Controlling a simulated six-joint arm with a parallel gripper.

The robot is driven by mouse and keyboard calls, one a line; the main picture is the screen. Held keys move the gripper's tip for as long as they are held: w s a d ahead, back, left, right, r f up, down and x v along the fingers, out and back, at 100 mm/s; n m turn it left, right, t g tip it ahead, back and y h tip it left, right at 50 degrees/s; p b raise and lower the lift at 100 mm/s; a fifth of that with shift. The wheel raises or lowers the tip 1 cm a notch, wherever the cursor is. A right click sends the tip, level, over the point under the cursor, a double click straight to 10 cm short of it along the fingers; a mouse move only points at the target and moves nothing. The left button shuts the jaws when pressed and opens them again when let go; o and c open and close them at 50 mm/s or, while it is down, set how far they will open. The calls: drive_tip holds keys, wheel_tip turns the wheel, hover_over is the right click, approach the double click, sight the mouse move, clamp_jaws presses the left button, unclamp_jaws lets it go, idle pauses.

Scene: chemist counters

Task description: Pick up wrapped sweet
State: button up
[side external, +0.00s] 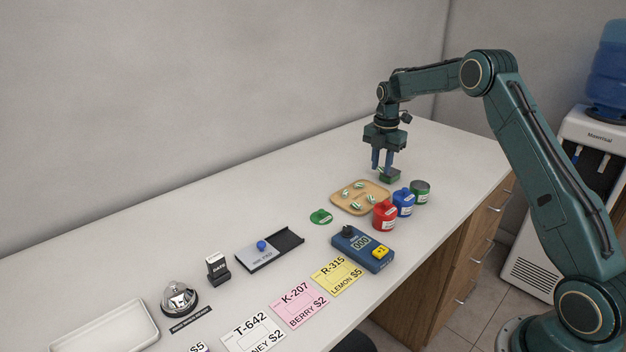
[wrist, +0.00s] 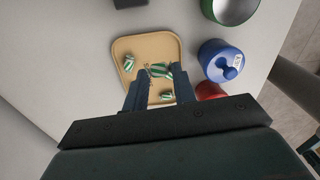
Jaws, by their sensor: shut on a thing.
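My gripper (side external: 382,170) points down above the counter, just behind the tan tray. It is shut on a green-and-white striped wrapped sweet, seen between the fingertips in the wrist view (wrist: 160,70). In the side view the held sweet (side external: 382,172) is small and partly hidden by the fingers. The tan tray (side external: 337,205) holds several similar sweets; one (wrist: 128,63) lies near its left edge in the wrist view, and another (wrist: 167,96) shows beside the right finger.
Red (side external: 384,216), blue (side external: 403,203) and open green (side external: 421,192) jars stand right of the tray. A green lid (side external: 320,216) lies in front of it. A dark green block (side external: 391,177) sits close to the gripper.

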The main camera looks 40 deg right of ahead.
sight(381, 168)
wheel_tip(381, 168, up, 13)
idle(0.3)
drive_tip(key=shift+f, duration=0.1)
idle(0.4)
drive_tip(key=s+d+f, duration=0.7)
drive_tip(key=s+f, duration=0.2)
drive_tip(key=shift+s+d+f, duration=0.15)
drive_tip(key=shift+s+d, duration=0.25)
drive_tip(key=shift+f, duration=3)
